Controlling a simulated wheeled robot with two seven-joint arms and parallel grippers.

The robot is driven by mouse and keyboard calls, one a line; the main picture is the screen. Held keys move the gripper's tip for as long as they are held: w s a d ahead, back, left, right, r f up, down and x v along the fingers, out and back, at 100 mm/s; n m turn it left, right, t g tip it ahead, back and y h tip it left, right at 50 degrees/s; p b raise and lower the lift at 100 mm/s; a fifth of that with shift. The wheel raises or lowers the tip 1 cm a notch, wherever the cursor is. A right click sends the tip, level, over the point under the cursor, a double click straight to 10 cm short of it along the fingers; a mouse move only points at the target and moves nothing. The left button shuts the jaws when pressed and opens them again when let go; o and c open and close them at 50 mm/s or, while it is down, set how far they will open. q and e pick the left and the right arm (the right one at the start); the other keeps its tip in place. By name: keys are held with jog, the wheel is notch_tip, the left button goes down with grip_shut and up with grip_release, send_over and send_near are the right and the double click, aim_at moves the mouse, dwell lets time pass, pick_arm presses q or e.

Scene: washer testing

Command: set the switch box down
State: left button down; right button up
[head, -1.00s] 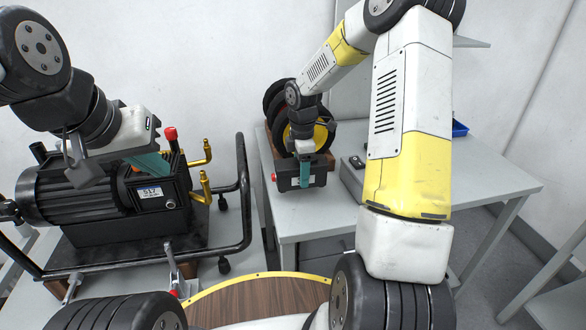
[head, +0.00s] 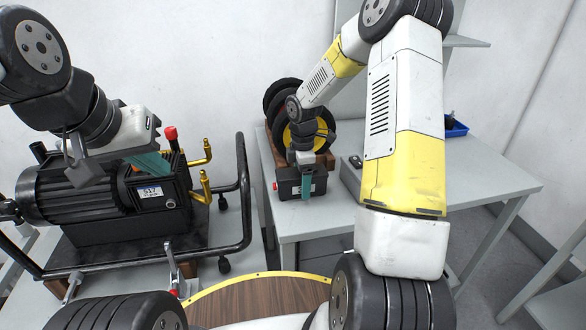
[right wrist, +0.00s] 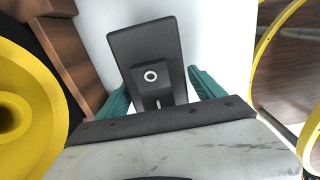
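The switch box (head: 289,184) is a small dark box with a red knob on its left side, at the left part of the grey table (head: 330,215). My right gripper (head: 306,185) reaches down to it, with a teal finger against its near face. In the right wrist view the box (right wrist: 145,50) lies between the two teal fingers (right wrist: 160,92), and I take them as closed on it. Whether its underside touches the table is hard to tell.
Black wheels with a yellow rim (head: 312,132) stand in a brown wooden rack right behind the box. A blue tray (head: 456,129) is at the table's far right. The pump's cart has a black rail (head: 243,180) left of the table. The table's front is clear.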

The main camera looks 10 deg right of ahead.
jog(key=shift+r, duration=0.1)
notch_tip(320, 180, up, 12)
jog(key=shift+f, duration=0.1)
jog(key=s+r+m+t, duration=0.2)
jog(key=s+r+m, duration=0.3)
jog(key=s, duration=0.3)
jog(key=s+a+r+m+t+y, duration=0.1)
jog(key=s+r+m+t, duration=0.1)
jog(key=s+r+m, duration=0.3)
jog(key=s+r+m+t+y, duration=0.1)
jog(key=s+r+m, duration=0.4)
jog(key=s, duration=0.7)
jog(key=m+t, duration=0.1)
jog(key=m, duration=0.1)
jog(key=shift+a+r+m, duration=0.15)
jog(key=shift+a+m, duration=0.2)
jog(key=shift+m, duration=0.05)
